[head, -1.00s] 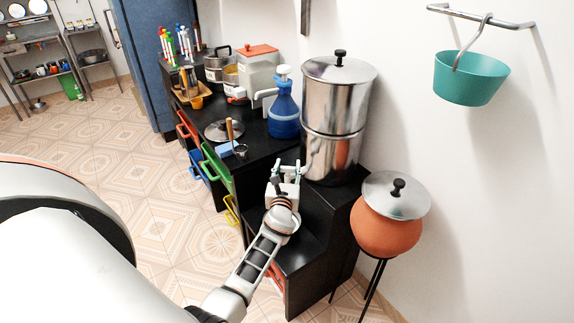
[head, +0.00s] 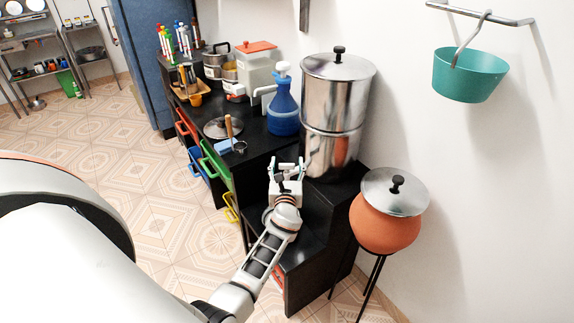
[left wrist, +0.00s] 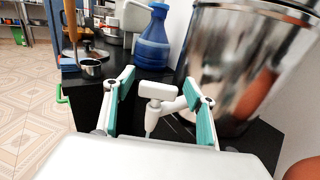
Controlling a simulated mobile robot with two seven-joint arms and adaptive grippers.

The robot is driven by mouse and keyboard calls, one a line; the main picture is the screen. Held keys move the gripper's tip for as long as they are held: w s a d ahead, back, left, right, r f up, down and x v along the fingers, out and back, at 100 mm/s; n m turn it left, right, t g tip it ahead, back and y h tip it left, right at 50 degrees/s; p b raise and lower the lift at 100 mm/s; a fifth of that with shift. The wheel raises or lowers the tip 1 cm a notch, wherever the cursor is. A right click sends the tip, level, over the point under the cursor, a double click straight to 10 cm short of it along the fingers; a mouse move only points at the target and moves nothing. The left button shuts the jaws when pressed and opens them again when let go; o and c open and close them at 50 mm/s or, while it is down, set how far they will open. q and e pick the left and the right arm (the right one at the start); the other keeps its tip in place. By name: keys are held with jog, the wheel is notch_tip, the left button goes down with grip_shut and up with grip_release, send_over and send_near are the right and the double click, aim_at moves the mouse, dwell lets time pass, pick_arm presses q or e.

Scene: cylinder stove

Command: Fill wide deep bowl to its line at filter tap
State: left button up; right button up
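The filter (head: 334,115) is a tall two-part steel cylinder with a lidded top on the black stepped counter. Its white tap (left wrist: 158,92) shows in the left wrist view, with a crosswise handle and a spout pointing down. My left gripper (head: 287,165) is at the front of the filter, its teal-padded fingers apart on either side of the tap. I cannot tell whether the fingers touch it. A teal bowl-like vessel (head: 470,75) hangs from a hook on the wall at the right; I cannot tell whether it is the wide deep bowl. The area under the tap is largely hidden. My right gripper is out of view.
A blue jug (head: 284,110) stands left of the filter. A pan lid (head: 222,128) and a small dark cup (left wrist: 91,67) lie nearby. A clay pot (head: 386,225) with a steel lid stands on a thin stand at the right. Open floor lies left.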

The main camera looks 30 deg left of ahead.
pick_arm(q)
jog(key=shift+s, duration=0.1)
jog(key=v, duration=1.2)
